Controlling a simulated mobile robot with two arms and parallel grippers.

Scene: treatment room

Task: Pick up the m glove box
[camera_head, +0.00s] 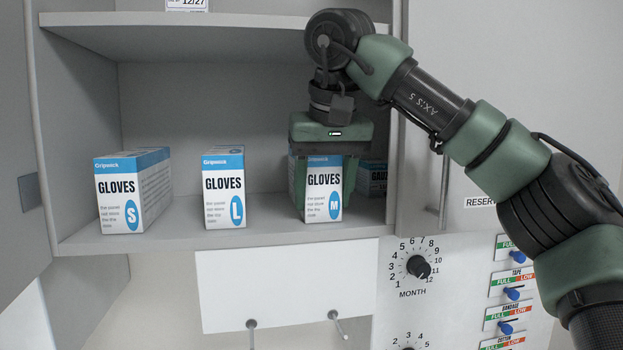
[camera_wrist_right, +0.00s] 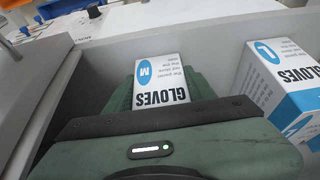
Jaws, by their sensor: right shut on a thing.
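The M glove box (camera_head: 324,190), white with a blue top band and a blue oval marked M, stands upright on the shelf at the right. My right gripper (camera_head: 321,172) reaches down over it from above, with green fingers on both sides, shut on the box. In the right wrist view the M box (camera_wrist_right: 160,82) shows upside down between the fingers of the right gripper (camera_wrist_right: 158,95). The box looks level; whether its base touches the shelf is hard to tell. My left gripper is in neither view.
The L glove box (camera_head: 224,190) and the S glove box (camera_head: 133,190) stand to the left on the same shelf (camera_head: 180,236). A gauze box (camera_head: 373,178) stands right of the gripper, partly hidden. An upper shelf (camera_head: 230,20) is close above. A cabinet door handle (camera_head: 443,195) is at the right.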

